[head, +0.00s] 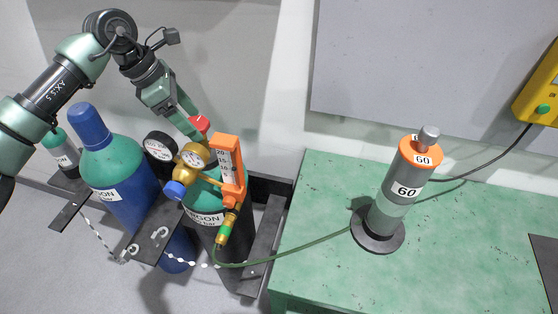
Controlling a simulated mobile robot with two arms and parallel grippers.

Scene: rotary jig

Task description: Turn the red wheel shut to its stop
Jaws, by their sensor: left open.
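The red wheel (201,124) sits on top of the argon cylinder, behind the brass regulator (193,176). My left gripper (194,128) reaches down to it from the upper left, its fingers at the wheel and partly covering it. The gripper is open; whether the fingers touch the wheel is hard to tell. The cylinder (205,238) has a green shoulder, a dark body and a white ARGON label. My right gripper is not in view.
An orange flowmeter (229,165), two round gauges and a blue knob (175,190) crowd the wheel's near side. A blue-capped cylinder (110,165) stands to the left.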

